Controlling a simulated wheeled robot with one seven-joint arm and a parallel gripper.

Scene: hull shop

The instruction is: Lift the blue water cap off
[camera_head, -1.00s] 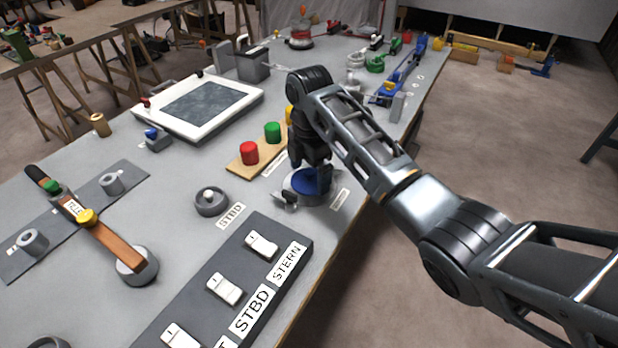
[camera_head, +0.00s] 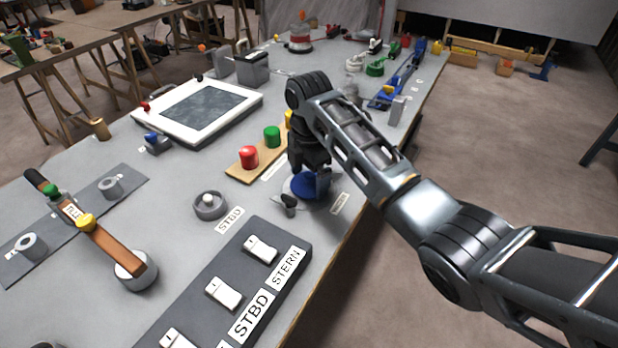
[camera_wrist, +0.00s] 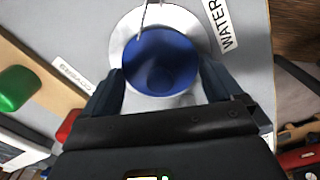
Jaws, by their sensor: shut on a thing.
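The blue water cap (camera_wrist: 160,62) is a round blue disc in the middle of the wrist view, over a pale round fitting (camera_wrist: 123,32). A "WATER" label (camera_wrist: 222,24) lies beside it. My gripper (camera_wrist: 165,82) has one dark finger on each side of the cap and is shut on it. In the head view the cap (camera_head: 303,186) is partly hidden under my gripper (camera_head: 311,174), near the table's right edge. I cannot tell whether the cap is clear of the fitting.
Red (camera_head: 249,157) and green (camera_head: 272,136) caps stand on a wooden board just left of my gripper. A dark switch panel (camera_head: 190,290) lies in front. A white-framed screen (camera_head: 197,108) sits further back.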

